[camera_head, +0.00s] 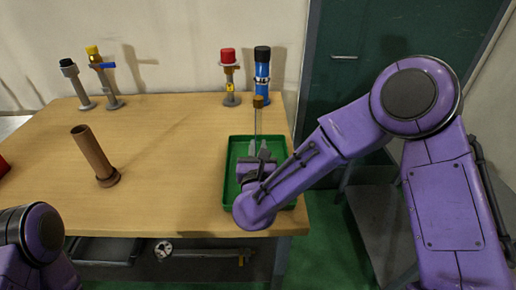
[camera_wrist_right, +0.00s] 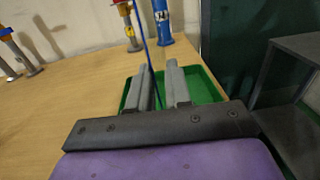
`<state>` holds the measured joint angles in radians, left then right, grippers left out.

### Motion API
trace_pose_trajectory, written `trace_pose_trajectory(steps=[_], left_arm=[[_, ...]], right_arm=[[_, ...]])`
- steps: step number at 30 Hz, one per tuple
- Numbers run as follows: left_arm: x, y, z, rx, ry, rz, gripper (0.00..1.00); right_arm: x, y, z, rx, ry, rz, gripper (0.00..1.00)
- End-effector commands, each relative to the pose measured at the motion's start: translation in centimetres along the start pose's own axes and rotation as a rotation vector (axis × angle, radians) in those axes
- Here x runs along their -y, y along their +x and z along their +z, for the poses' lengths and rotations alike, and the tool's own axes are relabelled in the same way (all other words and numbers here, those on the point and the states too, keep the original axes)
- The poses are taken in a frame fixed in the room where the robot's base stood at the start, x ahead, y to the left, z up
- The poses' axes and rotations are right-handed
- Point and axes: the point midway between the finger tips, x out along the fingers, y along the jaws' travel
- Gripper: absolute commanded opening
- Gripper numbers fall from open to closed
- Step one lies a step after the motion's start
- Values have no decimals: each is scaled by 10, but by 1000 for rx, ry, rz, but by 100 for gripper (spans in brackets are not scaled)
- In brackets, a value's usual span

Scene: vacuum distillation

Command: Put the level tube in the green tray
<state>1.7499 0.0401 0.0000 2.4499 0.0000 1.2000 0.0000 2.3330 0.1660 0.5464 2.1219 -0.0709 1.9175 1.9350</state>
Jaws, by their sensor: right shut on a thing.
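The level tube (camera_head: 258,122) is a slim, see-through upright tube with a brown cap at its top. My right gripper (camera_head: 257,155) is shut on it, above the green tray (camera_head: 231,160). The tube's lower end is hidden by the gripper, so I cannot tell whether it touches the tray floor. In the right wrist view the fingers (camera_wrist_right: 163,88) have a thin, dark blue upright line between them, with the green tray (camera_wrist_right: 207,88) behind. My left gripper is out of view.
A brown pipe on a round foot (camera_head: 93,155) stands at the table's middle left. Red-topped (camera_head: 229,75) and blue (camera_head: 262,68) fittings stand behind the tray. Black-topped (camera_head: 75,82) and yellow-topped (camera_head: 101,76) fittings stand at the back left. The table's middle is clear.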

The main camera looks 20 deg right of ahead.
Motion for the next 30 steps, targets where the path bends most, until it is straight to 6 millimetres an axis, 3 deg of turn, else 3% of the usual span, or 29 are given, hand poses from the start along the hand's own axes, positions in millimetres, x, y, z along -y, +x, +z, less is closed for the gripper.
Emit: trace_pose_trajectory(steps=[5, 6, 7, 8, 19, 30], left_arm=[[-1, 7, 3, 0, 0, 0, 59], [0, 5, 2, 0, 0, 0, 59], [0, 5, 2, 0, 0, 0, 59], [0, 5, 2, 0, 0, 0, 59], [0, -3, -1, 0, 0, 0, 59], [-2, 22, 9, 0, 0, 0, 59]], right_arm=[[0, 0, -6, 0, 1, 0, 0], [0, 0, -4, 0, 1, 0, 31], [0, 0, -4, 0, 1, 0, 41], [0, 0, -4, 0, 1, 0, 44], [0, -2, 4, 0, -1, 1, 44], [0, -93, -2, 1, -1, 4, 44]])
